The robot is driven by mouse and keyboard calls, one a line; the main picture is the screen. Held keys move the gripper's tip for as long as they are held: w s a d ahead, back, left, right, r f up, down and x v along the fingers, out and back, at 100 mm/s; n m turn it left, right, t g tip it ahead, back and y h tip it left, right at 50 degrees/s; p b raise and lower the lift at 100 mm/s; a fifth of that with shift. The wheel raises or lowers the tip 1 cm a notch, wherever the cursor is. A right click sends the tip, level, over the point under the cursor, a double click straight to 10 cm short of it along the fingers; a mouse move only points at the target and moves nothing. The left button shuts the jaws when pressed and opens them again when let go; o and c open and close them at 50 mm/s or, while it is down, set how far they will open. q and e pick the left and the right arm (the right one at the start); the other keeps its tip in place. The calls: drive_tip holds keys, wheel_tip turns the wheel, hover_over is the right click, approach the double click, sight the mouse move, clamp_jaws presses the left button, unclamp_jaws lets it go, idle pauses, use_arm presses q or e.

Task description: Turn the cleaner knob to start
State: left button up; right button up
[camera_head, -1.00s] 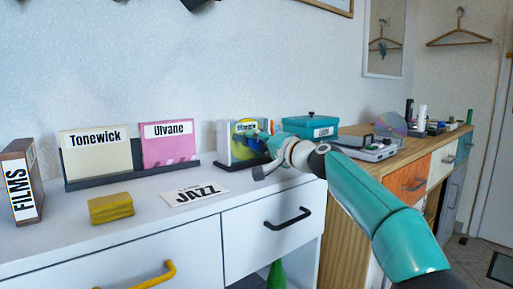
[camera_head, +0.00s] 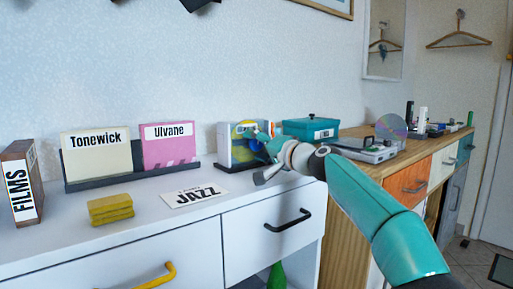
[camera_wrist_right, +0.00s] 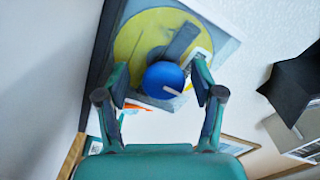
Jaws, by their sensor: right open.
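The cleaner (camera_head: 224,146) is an upright white-framed unit with a yellow disc on its face, on the white cabinet against the wall. Its round blue knob (camera_wrist_right: 163,80) with a white mark shows in the right wrist view, in front of the yellow disc (camera_wrist_right: 130,45) and a grey bar. My right gripper (camera_wrist_right: 160,82) is open, its fingertips on either side of the knob with a small gap at each side in the picture. In the head view my right gripper (camera_head: 268,147) is at the cleaner's front and hides part of it. My left gripper is not in view.
A teal lidded box (camera_head: 310,128) and a player with a shiny disc (camera_head: 391,128) stand right of the cleaner. Left are a dark rack with Tonewick (camera_head: 96,160) and Ulvane (camera_head: 167,150) cards, a JAZZ card (camera_head: 194,197), a yellow block (camera_head: 110,210) and a FILMS box (camera_head: 20,190).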

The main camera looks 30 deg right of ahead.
drive_tip(key=shift+s+r, duration=0.1)
drive_tip(key=shift+s+d, duration=0.1)
drive_tip(key=shift+s, duration=0.5)
drive_tip(key=s, duration=1)
drive_tip(key=shift+s+d, duration=0.3)
drive_tip(key=shift+d, duration=0.1)
